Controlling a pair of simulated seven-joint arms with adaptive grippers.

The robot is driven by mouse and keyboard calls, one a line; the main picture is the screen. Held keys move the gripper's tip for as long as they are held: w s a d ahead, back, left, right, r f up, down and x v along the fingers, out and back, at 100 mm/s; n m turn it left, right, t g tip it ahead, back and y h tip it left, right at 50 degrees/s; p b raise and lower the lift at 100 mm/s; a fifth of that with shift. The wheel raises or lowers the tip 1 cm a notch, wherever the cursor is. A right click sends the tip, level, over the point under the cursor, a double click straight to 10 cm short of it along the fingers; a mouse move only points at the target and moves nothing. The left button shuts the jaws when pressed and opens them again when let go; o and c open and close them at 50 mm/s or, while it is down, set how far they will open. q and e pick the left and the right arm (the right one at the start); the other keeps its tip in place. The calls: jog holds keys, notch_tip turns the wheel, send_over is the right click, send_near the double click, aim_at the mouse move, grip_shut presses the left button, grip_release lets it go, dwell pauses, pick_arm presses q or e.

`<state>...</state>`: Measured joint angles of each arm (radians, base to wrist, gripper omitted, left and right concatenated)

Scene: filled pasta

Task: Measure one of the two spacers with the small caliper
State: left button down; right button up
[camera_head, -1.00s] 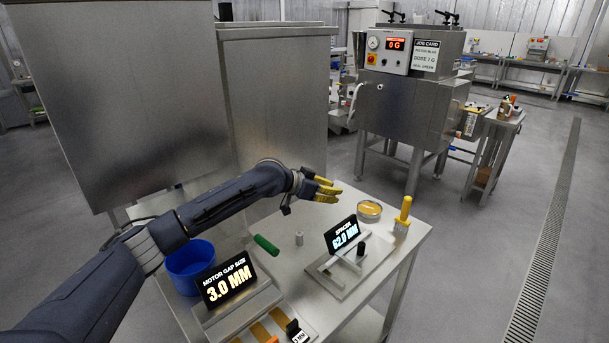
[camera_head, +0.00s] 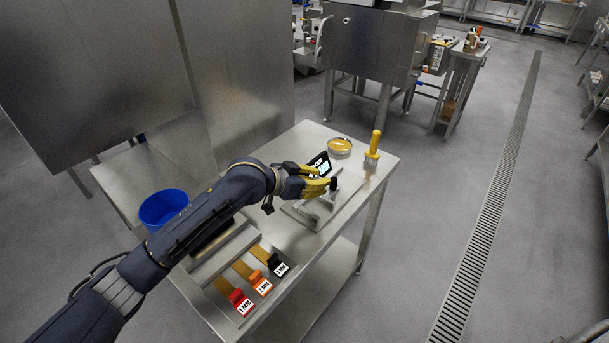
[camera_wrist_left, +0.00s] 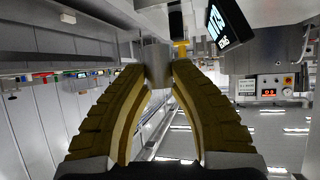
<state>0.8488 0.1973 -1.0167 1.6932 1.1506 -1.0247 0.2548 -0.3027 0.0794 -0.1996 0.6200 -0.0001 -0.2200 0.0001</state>
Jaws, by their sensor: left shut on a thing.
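My left gripper (camera_head: 319,187) is over the small caliper (camera_head: 307,214) on the steel table. In the left wrist view its yellow fingers (camera_wrist_left: 158,80) are shut on a grey cylindrical spacer (camera_wrist_left: 157,62). The fingers and arm hide the spacer in the head view. I cannot tell whether the spacer touches the caliper. The other spacer cannot be made out. My right gripper is out of view.
A blue tub (camera_head: 163,208) stands at the table's left. A yellow-handled tool (camera_head: 373,147) and a round yellow-topped tin (camera_head: 340,146) stand at the far end. Red, orange and black labelled gauges (camera_head: 260,283) lie at the near end. The arm hides much of the middle.

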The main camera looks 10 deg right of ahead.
pick_arm(q)
jog(key=shift+f, duration=3.2)
jog(key=shift+f, duration=0.55)
jog(key=c, duration=1.1)
grip_release()
jog(key=shift+a, duration=0.1)
